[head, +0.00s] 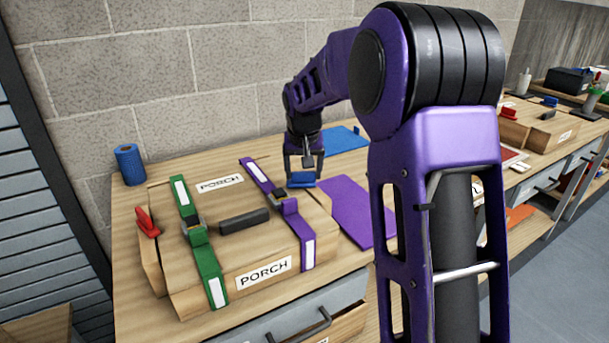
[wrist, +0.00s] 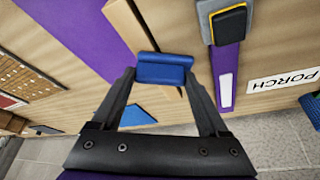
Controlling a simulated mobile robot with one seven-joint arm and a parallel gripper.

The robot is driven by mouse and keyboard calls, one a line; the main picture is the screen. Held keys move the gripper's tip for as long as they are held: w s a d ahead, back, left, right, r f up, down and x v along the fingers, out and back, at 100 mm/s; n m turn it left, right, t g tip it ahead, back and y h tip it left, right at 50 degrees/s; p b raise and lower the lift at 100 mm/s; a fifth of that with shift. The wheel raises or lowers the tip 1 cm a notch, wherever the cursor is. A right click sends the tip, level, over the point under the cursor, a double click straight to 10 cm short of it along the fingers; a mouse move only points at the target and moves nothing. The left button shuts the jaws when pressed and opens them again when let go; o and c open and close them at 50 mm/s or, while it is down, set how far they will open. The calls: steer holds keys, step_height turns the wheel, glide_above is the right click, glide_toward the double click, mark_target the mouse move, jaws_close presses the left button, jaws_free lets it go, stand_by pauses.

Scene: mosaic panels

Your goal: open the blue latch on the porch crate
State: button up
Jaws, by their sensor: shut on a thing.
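The porch crate (head: 175,290) is a wooden box with PORCH labels, standing on the bench. The blue latch (head: 302,181) is on the crate's right side, near the back; it also shows in the wrist view (wrist: 165,72). My gripper (head: 304,174) reaches down from above, its fingertips shut on the blue latch. In the wrist view my gripper (wrist: 161,78) has a finger at each end of the latch. The latch's mount is mostly hidden. A red latch (head: 146,222) sits on the crate's left side.
A green strap (head: 209,274) and a purple strap (head: 307,254) cross the lid beside a dark handle (head: 244,221). A purple panel (head: 350,205) and a blue panel (head: 340,138) lie on the bench. A blue roll (head: 130,165) stands at the back left, near the wall.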

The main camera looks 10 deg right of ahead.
steer(key=m+h, duration=0.1)
steer(key=m, duration=0.1)
steer(key=w+m, duration=0.1)
steer(key=m, duration=0.1)
steer(key=shift+g+h, duration=0.4)
steer(key=shift+w+d+m+g+h+p, duration=0.1)
steer(key=shift+m+g+h+p, duration=0.15)
steer(key=shift+m, duration=0.8)
steer(key=shift+w+m+g+h+p, duration=0.15)
steer(key=shift+m+g+h, duration=0.1)
steer(key=shift+m, duration=0.8)
steer(key=o, duration=1.2)
steer(key=shift+o, duration=0.2)
steer(key=p+v, duration=0.1)
steer(key=v, duration=1.6)
steer(key=shift+r, duration=0.2)
